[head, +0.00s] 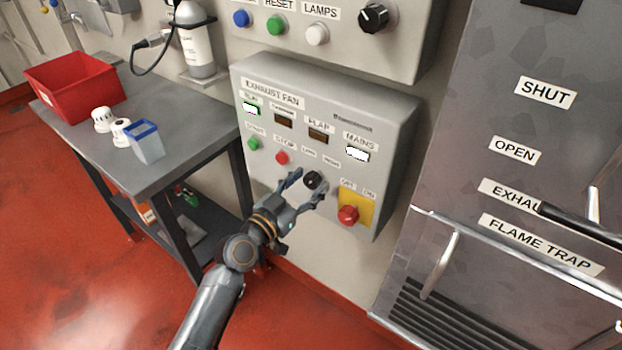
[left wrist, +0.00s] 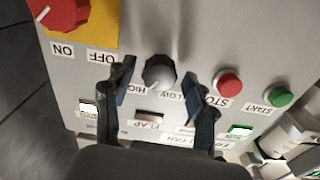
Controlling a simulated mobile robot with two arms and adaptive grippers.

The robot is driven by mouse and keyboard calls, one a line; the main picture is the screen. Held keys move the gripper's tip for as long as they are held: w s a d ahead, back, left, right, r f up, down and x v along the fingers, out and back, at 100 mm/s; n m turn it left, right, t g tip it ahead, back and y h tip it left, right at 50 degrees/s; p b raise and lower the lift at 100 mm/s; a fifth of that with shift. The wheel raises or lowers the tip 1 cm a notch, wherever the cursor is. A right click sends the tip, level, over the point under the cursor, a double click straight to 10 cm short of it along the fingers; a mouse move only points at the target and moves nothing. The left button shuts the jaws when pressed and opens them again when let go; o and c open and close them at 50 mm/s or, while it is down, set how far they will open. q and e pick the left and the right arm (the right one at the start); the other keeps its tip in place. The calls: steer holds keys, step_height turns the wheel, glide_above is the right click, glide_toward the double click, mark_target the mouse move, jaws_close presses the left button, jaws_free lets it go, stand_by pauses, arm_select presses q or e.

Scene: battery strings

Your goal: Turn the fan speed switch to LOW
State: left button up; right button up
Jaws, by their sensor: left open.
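The fan speed switch (head: 315,180) is a black rotary knob low on the grey exhaust fan panel (head: 386,115). In the left wrist view the knob (left wrist: 158,72) sits between two upside-down labels, HIGH and LOW. Its exact pointer direction is hard to tell. My left gripper (head: 309,181) is open at the panel, with its fingers on either side of the knob. In the left wrist view the open fingers (left wrist: 159,76) flank the knob with visible gaps; whether they touch it elsewhere is unclear. My right gripper is not in view.
A red OFF/ON switch on a yellow plate (head: 357,198) is right of the knob. A red stop button (head: 282,157) and a green start button (head: 254,144) are left of it. A grey table (head: 188,135) with a red bin (head: 75,88) stands at left.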

arm_select(q)
steer(key=shift+w+d, duration=0.45)
steer(key=shift+w, duration=0.1)
steer(key=c, duration=1.2)
steer(key=shift+o, duration=0.2)
